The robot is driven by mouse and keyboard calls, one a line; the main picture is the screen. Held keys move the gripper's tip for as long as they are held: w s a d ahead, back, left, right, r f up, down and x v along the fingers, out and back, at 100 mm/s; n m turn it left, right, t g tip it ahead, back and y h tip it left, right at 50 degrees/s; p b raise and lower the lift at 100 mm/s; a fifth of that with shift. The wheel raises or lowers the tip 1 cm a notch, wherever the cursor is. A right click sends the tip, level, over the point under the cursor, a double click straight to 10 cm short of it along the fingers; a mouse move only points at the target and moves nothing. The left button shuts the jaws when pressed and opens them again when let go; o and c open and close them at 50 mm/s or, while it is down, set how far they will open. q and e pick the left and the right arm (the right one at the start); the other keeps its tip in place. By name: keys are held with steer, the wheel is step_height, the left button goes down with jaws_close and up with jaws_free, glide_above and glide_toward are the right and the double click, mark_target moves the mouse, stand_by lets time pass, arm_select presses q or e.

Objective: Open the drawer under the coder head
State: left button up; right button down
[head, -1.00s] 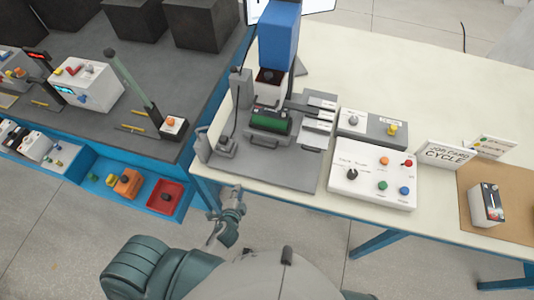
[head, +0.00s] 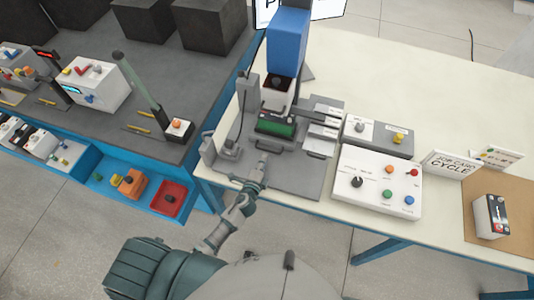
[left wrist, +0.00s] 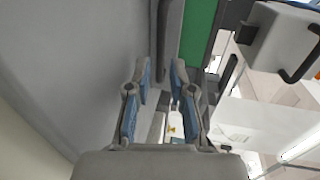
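The coder head (head: 286,42) is a blue block on a column over the bench. Under it sits the drawer, with a green piece (head: 276,127) in a dark frame and a grey front that my gripper partly hides. My left gripper (head: 263,160) is in front of the drawer, low over the grey base plate (head: 295,178). In the left wrist view its two blue-padded fingers (left wrist: 160,77) stand apart. A grey bar (left wrist: 170,35) shows just beyond the fingertips, beside the green piece (left wrist: 197,35); whether they touch it I cannot tell. My right gripper is out of view.
A white button panel (head: 378,182) and a grey switch box (head: 378,137) stand right of the base plate. A small grey post with a cable (head: 230,148) stands close on the left.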

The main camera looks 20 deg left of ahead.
arm_select(q)
steer(key=x, duration=0.4)
steer(key=shift+a, duration=0.15)
steer(key=shift+w+f, duration=0.1)
steer(key=shift+w, duration=0.2)
steer(key=shift+d, duration=0.25)
steer(key=shift+c, duration=0.7)
jaws_close()
